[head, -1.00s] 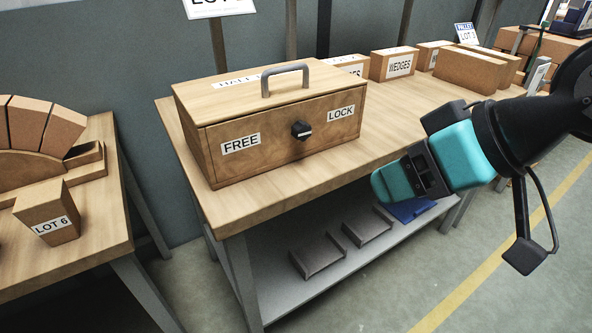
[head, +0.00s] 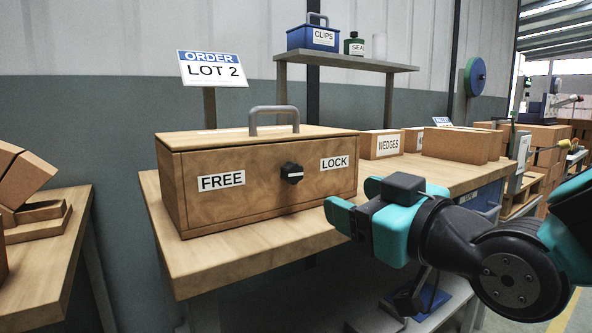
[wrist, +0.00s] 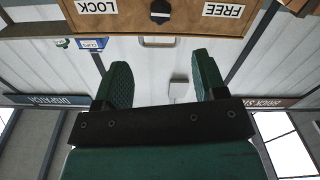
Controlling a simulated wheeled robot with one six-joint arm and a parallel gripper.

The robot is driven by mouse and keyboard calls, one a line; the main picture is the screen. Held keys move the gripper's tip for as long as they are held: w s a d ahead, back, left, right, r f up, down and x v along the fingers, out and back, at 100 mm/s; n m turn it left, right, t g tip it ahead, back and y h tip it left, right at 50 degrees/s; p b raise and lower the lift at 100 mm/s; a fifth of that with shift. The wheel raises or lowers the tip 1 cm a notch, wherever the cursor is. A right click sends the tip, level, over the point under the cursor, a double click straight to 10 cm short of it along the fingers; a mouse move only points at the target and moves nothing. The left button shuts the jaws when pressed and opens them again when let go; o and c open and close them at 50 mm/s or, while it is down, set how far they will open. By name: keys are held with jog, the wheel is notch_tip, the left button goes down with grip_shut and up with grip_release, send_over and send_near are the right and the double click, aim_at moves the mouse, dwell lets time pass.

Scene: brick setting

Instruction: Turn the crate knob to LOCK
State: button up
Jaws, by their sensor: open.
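The wooden crate (head: 240,208) stands on the workbench, with a grey handle (head: 273,112) on its lid. Its front has a FREE label (head: 221,181) on the left, a LOCK label (head: 334,163) on the right, and a black knob (head: 291,173) between them. A pale mark shows on the knob; I cannot tell for sure where it points. My gripper (head: 353,199) is open and empty, in front of the crate's right end and apart from the knob. In the upside-down wrist view, the knob (wrist: 160,12) is at the top edge, beyond the open fingers (wrist: 160,62).
The workbench (head: 225,262) has bare top in front of the crate. A WEDGES box (head: 381,145) and other cartons stand to the right. An ORDER LOT 2 sign (head: 212,69) stands behind, and a shelf (head: 350,63) holds a blue CLIPS bin (head: 313,37). Another table is at left.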

aim_at(296, 177)
jog(key=p+x, duration=0.4)
jog(key=p, duration=0.2)
jog(key=p+x, duration=0.4)
jog(key=p, duration=0.1)
jog(key=p+x, duration=0.5)
jog(key=p, duration=0.1)
jog(key=shift+w+a+r+p, duration=0.1)
jog(key=shift+r+p, duration=0.2)
jog(key=shift+p, duration=0.05)
jog(key=shift+w+a+f+p, duration=0.3)
jog(key=shift+w+a+p, duration=0.1)
jog(key=shift+w+p, duration=0.15)
jog(key=c, duration=0.9)
